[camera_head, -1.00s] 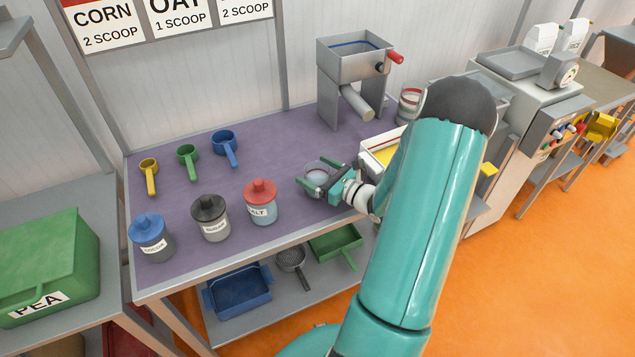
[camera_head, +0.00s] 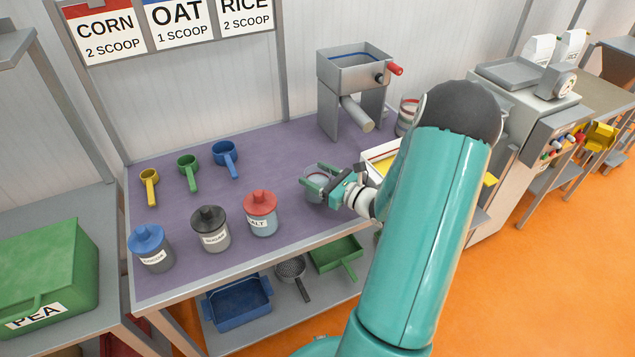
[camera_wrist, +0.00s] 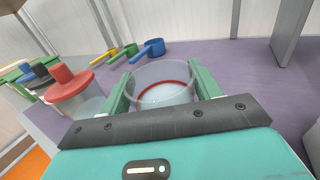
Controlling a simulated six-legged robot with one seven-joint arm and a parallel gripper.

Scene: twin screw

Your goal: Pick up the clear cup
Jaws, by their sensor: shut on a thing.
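The clear cup (camera_head: 316,184) stands near the middle of the purple-topped table (camera_head: 245,188), to the right of the red-lidded jar. My gripper (camera_head: 319,182) is shut on the cup, with one green finger on either side of it. In the wrist view the clear cup (camera_wrist: 163,88) shows its round open rim, with a red ring line inside, between the fingers of my gripper (camera_wrist: 160,92). The cup looks upright. Whether its base touches the table is hard to tell.
Jars with blue (camera_head: 150,247), black (camera_head: 210,229) and red (camera_head: 261,214) lids stand left of the cup. Yellow, green and blue scoops (camera_head: 225,158) lie behind them. A metal hopper machine (camera_head: 354,78) stands behind the cup. A white-rimmed tray (camera_head: 378,153) is close on the right.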

